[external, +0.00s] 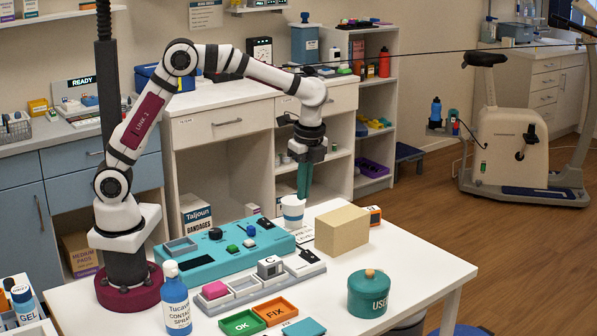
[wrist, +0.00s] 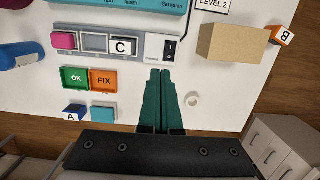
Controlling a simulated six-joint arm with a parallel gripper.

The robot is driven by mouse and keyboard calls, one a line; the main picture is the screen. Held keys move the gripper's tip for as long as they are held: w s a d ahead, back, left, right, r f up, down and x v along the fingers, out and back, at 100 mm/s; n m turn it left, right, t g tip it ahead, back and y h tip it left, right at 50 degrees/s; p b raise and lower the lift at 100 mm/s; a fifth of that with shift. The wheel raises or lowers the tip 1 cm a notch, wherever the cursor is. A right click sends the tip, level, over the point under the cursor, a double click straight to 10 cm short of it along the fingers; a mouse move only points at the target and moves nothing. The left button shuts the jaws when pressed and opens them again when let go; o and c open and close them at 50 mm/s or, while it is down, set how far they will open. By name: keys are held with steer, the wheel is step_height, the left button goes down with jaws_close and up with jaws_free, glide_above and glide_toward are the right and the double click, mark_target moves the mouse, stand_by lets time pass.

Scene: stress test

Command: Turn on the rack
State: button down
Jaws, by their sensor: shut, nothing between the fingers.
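The grey rack (external: 243,293) lies on the white table, with a pink block (external: 215,290) at its left end and a grey cube marked C (external: 270,267) further along. A black switch (external: 309,256) sits at its right end; it also shows in the wrist view (wrist: 170,49). I cannot tell which way the switch is set. My gripper (external: 303,196) points down above the table, apart from the rack. Its green fingers are together and empty; in the wrist view their tips (wrist: 161,71) appear just below the switch end.
A teal console (external: 226,254) lies behind the rack. A white cup (external: 292,210) and a cardboard-coloured box (external: 342,230) stand nearby. A teal jar (external: 368,293), a spray bottle (external: 176,300) and green OK (external: 241,323) and orange FIX (external: 275,311) trays are in front.

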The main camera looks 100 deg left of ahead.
mark_target(306, 252)
steer(key=shift+w+a+f, duration=0.9)
steer(key=shift+w+a, duration=0.05)
steer(key=shift+a, duration=0.05)
steer(key=f, duration=0.4)
steer(key=s+a+f, duration=0.1)
steer(key=f, duration=0.9)
steer(key=shift+s+a, duration=0.2)
steer(key=shift+s, duration=0.05)
steer(key=shift+f, duration=0.2)
